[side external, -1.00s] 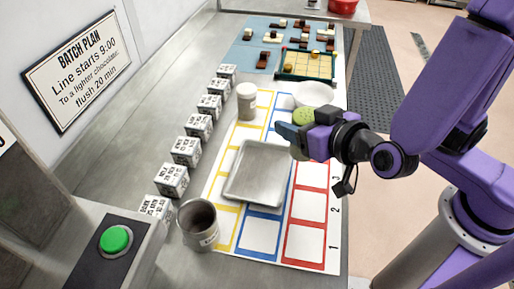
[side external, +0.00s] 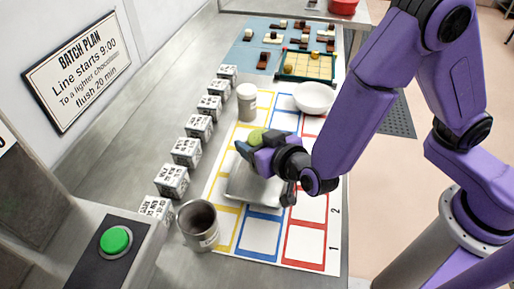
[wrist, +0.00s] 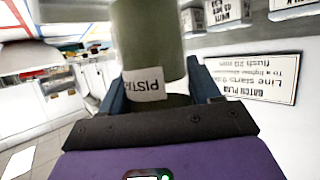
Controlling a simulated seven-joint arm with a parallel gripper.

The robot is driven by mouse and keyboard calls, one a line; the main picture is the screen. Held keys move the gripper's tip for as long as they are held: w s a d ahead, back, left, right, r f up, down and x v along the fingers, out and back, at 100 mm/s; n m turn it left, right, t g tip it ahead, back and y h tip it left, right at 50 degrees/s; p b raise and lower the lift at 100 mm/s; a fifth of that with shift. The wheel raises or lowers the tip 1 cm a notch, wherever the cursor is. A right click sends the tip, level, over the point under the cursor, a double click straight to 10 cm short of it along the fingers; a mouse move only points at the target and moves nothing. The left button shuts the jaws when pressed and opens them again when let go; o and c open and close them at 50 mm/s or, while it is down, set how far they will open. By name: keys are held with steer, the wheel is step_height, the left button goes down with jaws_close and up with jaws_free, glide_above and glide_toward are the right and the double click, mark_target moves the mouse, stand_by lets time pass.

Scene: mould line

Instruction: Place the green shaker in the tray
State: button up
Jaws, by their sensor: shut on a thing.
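The green shaker (wrist: 150,45) fills the upper middle of the wrist view, with a white label reading "PISTA…" in part. My gripper (wrist: 160,95) is shut on it, one finger on each side. In the side external view only the shaker's green top (side external: 256,136) shows above my gripper (side external: 262,150). The metal tray (side external: 240,190) lies on the marked mat, partly hidden by my gripper and wrist. The gripper appears over the tray's far part. I cannot tell whether the shaker's bottom touches it.
A white-lidded shaker (side external: 247,103) stands behind the tray and a white bowl (side external: 313,98) at back right. A metal cup (side external: 198,226) stands at front left. Several labelled boxes (side external: 186,151) line the left. The mat's front squares (side external: 258,237) are clear.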

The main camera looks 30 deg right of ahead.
steer(key=shift+f, duration=1.1)
steer(key=shift+f, duration=0.2)
steer(key=o, duration=1.1)
steer(key=shift+o, duration=0.2)
steer(key=shift+r, duration=0.1)
steer(key=shift+s+r, duration=0.15)
steer(key=shift+s, duration=0.05)
steer(key=v, duration=1.1)
steer(key=shift+s+r, duration=0.2)
steer(key=shift+s, duration=0.1)
steer(key=shift+a, duration=0.1)
